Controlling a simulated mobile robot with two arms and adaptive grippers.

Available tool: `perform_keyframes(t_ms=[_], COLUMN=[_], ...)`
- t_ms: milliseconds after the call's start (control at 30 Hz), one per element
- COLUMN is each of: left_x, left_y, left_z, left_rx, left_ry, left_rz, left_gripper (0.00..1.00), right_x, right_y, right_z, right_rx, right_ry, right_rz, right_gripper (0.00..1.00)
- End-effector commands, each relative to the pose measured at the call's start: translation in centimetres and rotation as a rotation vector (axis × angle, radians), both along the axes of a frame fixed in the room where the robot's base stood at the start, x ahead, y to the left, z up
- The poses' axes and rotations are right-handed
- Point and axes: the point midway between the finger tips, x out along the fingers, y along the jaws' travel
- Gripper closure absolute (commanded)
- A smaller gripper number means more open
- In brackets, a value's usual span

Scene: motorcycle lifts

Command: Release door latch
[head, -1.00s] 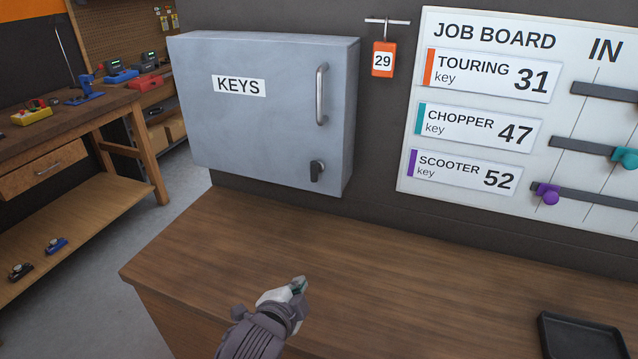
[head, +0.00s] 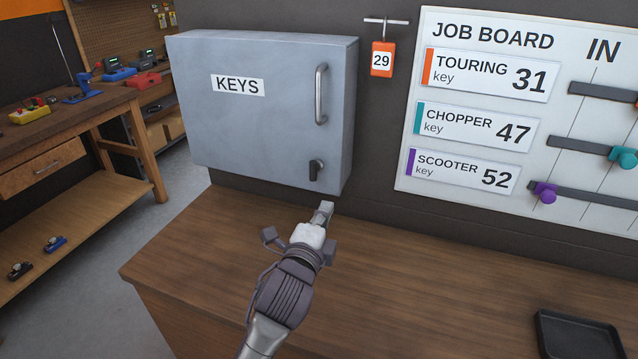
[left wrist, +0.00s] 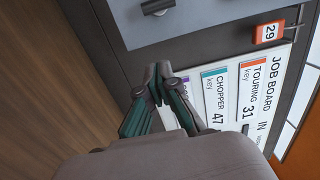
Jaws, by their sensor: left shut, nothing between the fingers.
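The grey key cabinet (head: 250,130), labelled KEYS, hangs on the dark wall with its door closed. Its dark latch (head: 316,170) is at the lower right of the door, below a vertical bar handle (head: 321,94). The latch also shows at the top of the left wrist view (left wrist: 157,6). My left gripper (head: 324,208) is shut and empty, below the latch and apart from it, above the wooden counter. In the left wrist view its fingertips (left wrist: 158,72) are together. My right gripper is in neither view.
The wooden counter (head: 420,270) is mostly clear, with a black tray (head: 580,338) at the lower right. An orange tag 29 (head: 382,60) hangs right of the cabinet, beside the job board (head: 480,185) with its sliders. A workbench (head: 60,125) stands at the left.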

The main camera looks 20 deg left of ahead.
Motion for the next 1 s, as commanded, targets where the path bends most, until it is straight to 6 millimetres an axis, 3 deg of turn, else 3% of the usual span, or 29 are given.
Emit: perform_keyframes(t_ms=[367, 600, 1000], left_x=[7.8, 8.4, 8.5], left_y=[0.1, 3.4, 4.0], left_z=[0.3, 0.3, 0.0], left_rx=[-0.003, 0.001, -0.001], left_ry=[0.001, 0.001, 0.001], left_rz=[0.0, 0.001, 0.0], left_gripper=[1.0, 1.0, 1.0], right_x=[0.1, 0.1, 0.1], right_y=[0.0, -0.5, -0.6], right_z=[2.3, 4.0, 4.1], right_rx=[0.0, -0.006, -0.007], right_ry=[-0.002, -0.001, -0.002], right_rz=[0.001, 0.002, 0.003], right_gripper=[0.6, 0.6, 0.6])
